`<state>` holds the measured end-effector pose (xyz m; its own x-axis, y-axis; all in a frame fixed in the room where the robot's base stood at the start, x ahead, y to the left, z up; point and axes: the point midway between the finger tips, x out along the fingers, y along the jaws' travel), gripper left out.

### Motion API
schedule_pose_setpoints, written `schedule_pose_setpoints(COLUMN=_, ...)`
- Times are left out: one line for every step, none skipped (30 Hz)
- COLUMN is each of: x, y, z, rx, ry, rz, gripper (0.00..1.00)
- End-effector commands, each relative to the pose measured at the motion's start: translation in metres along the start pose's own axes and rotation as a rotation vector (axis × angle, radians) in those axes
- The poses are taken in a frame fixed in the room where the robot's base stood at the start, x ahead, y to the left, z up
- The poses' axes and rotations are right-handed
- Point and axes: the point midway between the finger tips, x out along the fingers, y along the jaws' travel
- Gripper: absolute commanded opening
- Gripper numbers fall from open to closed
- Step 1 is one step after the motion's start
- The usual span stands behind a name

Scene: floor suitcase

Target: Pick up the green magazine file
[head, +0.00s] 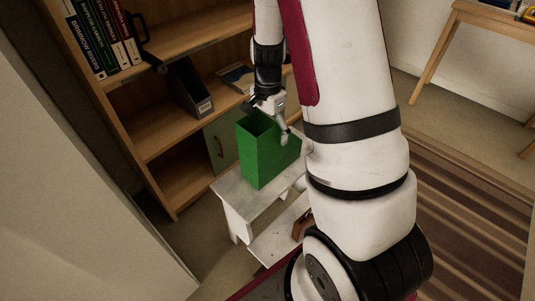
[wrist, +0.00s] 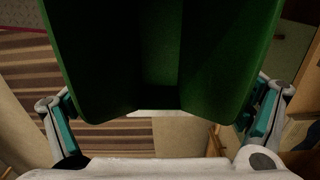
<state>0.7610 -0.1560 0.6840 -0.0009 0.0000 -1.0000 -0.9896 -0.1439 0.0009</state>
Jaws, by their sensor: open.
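The green magazine file (head: 264,155) stands upright on a small white step stool (head: 242,201). My gripper (head: 269,122) is over the file's top, in front of the bookcase. In the wrist view the file (wrist: 160,60) fills the upper middle, and I look into its dark inside. My gripper's two fingers (wrist: 160,117) are spread wide, one on each side of the file. I cannot tell whether either finger touches it. The file's far side is partly hidden by my arm in the head view.
A wooden bookcase (head: 157,139) stands behind the stool, with books (head: 103,35) and a dark magazine file (head: 191,88) on its shelves. A striped rug (head: 450,200) lies at right. A wooden table (head: 490,16) is at the upper right. A white surface is at left.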

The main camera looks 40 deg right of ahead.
Motion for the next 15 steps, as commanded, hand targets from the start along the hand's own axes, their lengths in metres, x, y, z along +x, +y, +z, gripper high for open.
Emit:
schedule_pose_setpoints(x=-0.0008, y=-0.0001, z=0.0000, rx=0.000, ry=0.000, rz=-0.001, gripper=0.94)
schedule_pose_setpoints(x=-0.0009, y=-0.0001, z=0.0000, rx=0.000, ry=0.000, rz=-0.001, gripper=0.94)
schedule_pose_setpoints(x=-0.0010, y=-0.0001, z=-0.0001, rx=0.000, ry=0.000, rz=-0.001, gripper=0.94)
schedule_pose_setpoints(x=-0.0011, y=-0.0001, z=-0.0001, rx=0.000, ry=0.000, rz=-0.001, gripper=0.90)
schedule_pose_setpoints(x=-0.0011, y=-0.0001, z=-0.0001, rx=0.000, ry=0.000, rz=-0.001, gripper=0.83)
schedule_pose_setpoints(x=-0.0011, y=-0.0001, z=-0.0001, rx=0.000, ry=0.000, rz=-0.001, gripper=0.74)
schedule_pose_setpoints(x=-0.0011, y=-0.0001, z=-0.0001, rx=0.000, ry=0.000, rz=-0.001, gripper=0.67)
schedule_pose_setpoints(x=-0.0011, y=-0.0001, z=-0.0001, rx=0.000, ry=0.000, rz=-0.001, gripper=0.60)
schedule_pose_setpoints(x=-0.0011, y=-0.0001, z=-0.0001, rx=0.000, ry=0.000, rz=-0.001, gripper=0.51)
schedule_pose_setpoints(x=-0.0011, y=-0.0001, z=-0.0001, rx=0.000, ry=0.000, rz=-0.001, gripper=0.44)
schedule_pose_setpoints(x=-0.0011, y=-0.0001, z=-0.0001, rx=0.000, ry=0.000, rz=-0.001, gripper=0.38)
schedule_pose_setpoints(x=-0.0011, y=-0.0001, z=0.0000, rx=0.000, ry=0.000, rz=0.000, gripper=0.28)
schedule_pose_setpoints(x=-0.0010, y=0.0000, z=0.0000, rx=0.000, ry=0.000, rz=0.000, gripper=0.22)
schedule_pose_setpoints(x=-0.0012, y=-0.0002, z=-0.0001, rx=0.000, ry=0.000, rz=-0.001, gripper=0.20)
schedule_pose_setpoints(x=-0.0011, y=-0.0002, z=-0.0001, rx=0.000, ry=0.000, rz=-0.001, gripper=0.20)
